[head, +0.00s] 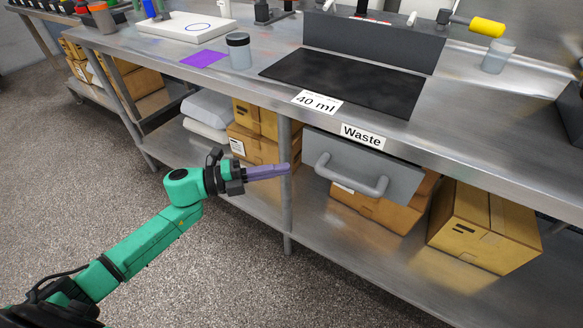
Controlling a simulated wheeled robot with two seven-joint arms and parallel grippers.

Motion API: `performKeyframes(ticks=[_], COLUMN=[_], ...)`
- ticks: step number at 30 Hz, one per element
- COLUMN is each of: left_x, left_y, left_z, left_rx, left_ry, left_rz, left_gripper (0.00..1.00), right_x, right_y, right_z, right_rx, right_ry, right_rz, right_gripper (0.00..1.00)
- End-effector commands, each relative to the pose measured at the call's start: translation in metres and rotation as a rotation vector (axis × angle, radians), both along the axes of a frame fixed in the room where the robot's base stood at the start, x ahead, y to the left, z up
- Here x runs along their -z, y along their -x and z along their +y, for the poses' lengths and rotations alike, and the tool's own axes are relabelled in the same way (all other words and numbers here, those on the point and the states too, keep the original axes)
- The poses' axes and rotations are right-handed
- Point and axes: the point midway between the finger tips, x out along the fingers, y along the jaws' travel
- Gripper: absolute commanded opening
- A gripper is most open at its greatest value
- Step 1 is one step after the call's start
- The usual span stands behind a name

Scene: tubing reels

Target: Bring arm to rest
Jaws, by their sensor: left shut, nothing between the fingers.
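My left arm comes in from the lower left, green with black joints. Its left gripper (267,172) has purple fingers that lie together, shut and empty. It hangs in front of the bench, below the tabletop, with its tips pointing right. In the picture the tips are just left of the grey drawer (360,170) marked "Waste" and overlap the table leg. The gap between tips and leg cannot be told. My right gripper is not in view.
The metal bench (480,130) carries a black mat (345,82), a dark-lidded jar (239,52), a purple square (204,58) and a clear cup (497,57). Cardboard boxes (484,226) fill the lower shelf. The speckled floor (60,180) at left is open.

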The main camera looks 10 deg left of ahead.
Motion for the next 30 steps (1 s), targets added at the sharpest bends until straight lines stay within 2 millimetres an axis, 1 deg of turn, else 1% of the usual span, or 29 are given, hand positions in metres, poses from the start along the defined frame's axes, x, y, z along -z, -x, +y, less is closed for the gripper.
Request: performKeyframes(ticks=[3, 6, 9, 11, 16, 17, 19, 20, 21, 22, 23, 24, 25, 26, 27, 28, 29, 30], left_x=[0.003, 0.002, 0.001, 0.000, 0.003, 0.007, 0.026, 0.039, 0.062, 0.083, 0.107, 0.141, 0.167, 0.193, 0.228, 0.254, 0.279, 0.313], left_y=[0.012, 0.021, 0.025, 0.027, 0.025, 0.021, 0.007, 0.000, -0.010, -0.016, -0.020, -0.021, -0.019, -0.015, -0.005, 0.005, 0.017, 0.035], left_z=[0.023, 0.040, 0.049, 0.052, 0.054, 0.058, 0.074, 0.085, 0.102, 0.116, 0.131, 0.150, 0.163, 0.174, 0.187, 0.195, 0.201, 0.207], left_rx=[-0.002, -0.001, 0.001, 0.001, -0.013, -0.035, -0.131, -0.193, -0.293, -0.373, -0.459, -0.570, -0.649, -0.724, -0.820, -0.889, -0.956, -1.040], left_ry=[-0.004, -0.003, -0.003, -0.001, 0.005, 0.013, 0.052, 0.079, 0.116, 0.148, 0.179, 0.220, 0.247, 0.271, 0.301, 0.321, 0.338, 0.360], left_rz=[0.004, 0.004, 0.000, 0.000, 0.008, 0.021, 0.085, 0.128, 0.196, 0.257, 0.324, 0.415, 0.484, 0.550, 0.642, 0.709, 0.778, 0.868], left_gripper=[0.00, 0.00, 0.00, 0.00, 0.00, 0.00, 0.00, 0.00, 0.00, 0.00, 0.00, 0.00, 0.00, 0.00, 0.00, 0.00, 0.00, 0.00], right_x=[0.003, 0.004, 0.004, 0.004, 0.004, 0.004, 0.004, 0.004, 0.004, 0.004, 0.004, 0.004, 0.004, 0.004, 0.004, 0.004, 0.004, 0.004], right_y=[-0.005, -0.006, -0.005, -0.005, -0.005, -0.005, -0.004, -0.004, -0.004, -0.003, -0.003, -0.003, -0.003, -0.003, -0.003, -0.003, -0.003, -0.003], right_z=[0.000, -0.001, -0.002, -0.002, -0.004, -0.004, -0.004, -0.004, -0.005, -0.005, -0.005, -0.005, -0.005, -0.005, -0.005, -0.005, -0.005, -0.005], right_rx=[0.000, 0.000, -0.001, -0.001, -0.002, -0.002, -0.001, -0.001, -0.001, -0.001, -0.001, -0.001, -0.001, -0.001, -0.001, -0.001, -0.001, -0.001], right_ry=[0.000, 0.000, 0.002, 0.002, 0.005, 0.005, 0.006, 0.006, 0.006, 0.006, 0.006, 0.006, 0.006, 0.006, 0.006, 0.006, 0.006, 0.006], right_rz=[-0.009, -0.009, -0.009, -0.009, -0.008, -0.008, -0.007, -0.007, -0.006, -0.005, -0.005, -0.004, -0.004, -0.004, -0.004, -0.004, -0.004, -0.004], right_gripper=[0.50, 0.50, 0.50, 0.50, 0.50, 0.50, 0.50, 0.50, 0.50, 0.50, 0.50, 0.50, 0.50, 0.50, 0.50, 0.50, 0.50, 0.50])
